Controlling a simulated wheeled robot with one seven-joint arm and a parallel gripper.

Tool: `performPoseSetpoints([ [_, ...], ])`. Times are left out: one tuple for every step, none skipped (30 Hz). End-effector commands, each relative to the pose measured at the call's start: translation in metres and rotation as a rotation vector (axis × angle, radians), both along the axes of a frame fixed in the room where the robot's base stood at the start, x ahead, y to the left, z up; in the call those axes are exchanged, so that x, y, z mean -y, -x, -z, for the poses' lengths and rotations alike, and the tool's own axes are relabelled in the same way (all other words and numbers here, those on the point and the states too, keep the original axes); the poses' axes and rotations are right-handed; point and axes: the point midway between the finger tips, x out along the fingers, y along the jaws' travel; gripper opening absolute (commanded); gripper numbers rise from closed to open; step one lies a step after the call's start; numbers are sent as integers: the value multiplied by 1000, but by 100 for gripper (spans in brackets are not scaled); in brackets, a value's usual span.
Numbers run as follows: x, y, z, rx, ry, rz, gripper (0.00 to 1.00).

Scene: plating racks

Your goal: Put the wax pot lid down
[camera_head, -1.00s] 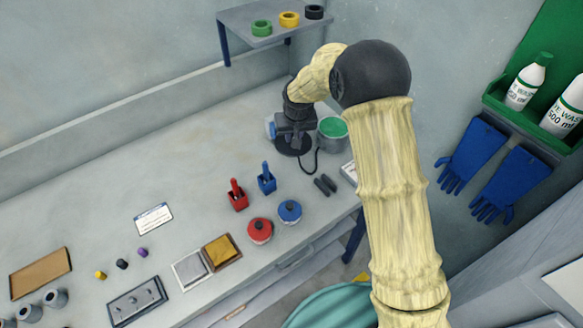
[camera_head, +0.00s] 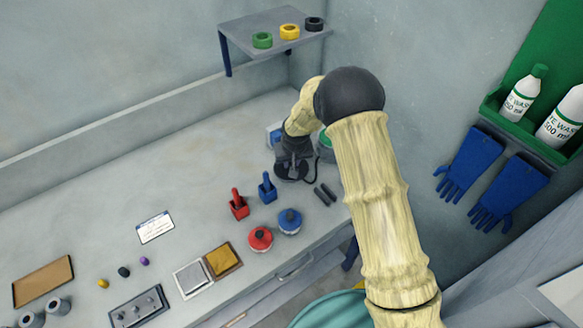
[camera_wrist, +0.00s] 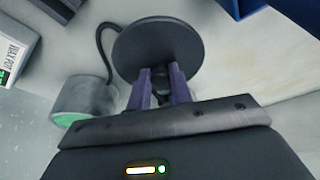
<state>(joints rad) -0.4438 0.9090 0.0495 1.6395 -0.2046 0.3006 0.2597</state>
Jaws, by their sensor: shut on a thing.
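The wax pot lid is a dark round disc (camera_head: 291,172) at the bench's right end, and it shows large in the wrist view (camera_wrist: 158,48). My gripper (camera_wrist: 160,82) is shut on the lid's small knob between two purple fingers. In the head view my gripper (camera_head: 294,152) is above the disc. I cannot tell whether the lid touches the bench. The wax pot (camera_wrist: 88,98) is a grey pot with green in its top, apart from the lid and to its left in the wrist view. In the head view my arm mostly hides the pot (camera_head: 326,150).
A cable runs from the pot behind the lid. A box labelled WAX POT (camera_wrist: 14,45) stands nearby. Two dark bars (camera_head: 325,194), a blue holder (camera_head: 267,190), a red holder (camera_head: 239,207) and blue (camera_head: 289,222) and red (camera_head: 260,240) lidded pots stand closer. The bench left of the lid is clear.

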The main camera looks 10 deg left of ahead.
Motion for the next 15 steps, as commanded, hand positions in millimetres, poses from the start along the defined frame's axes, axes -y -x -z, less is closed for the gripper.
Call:
performPoseSetpoints([
  [0, 0, 0, 1, 0, 0, 0],
  [0, 0, 0, 1, 0, 0, 0],
  [0, 0, 0, 1, 0, 0, 0],
  [0, 0, 0, 1, 0, 0, 0],
  [0, 0, 0, 0, 0, 0, 0],
  [0, 0, 2, -1, 0, 0, 0],
  [0, 0, 4, -2, 1, -1, 0],
  [0, 0, 7, -2, 1, -1, 0],
  [0, 1, 12, -2, 1, -1, 0],
  [0, 1, 17, -2, 3, -2, 0],
  [0, 1, 20, -2, 3, -2, 0],
  [0, 1, 26, -2, 3, -2, 0],
  [0, 1, 29, -2, 3, -2, 0],
  [0, 1, 32, -1, 2, -2, 0],
  [0, 1, 35, -2, 1, -2, 0],
])
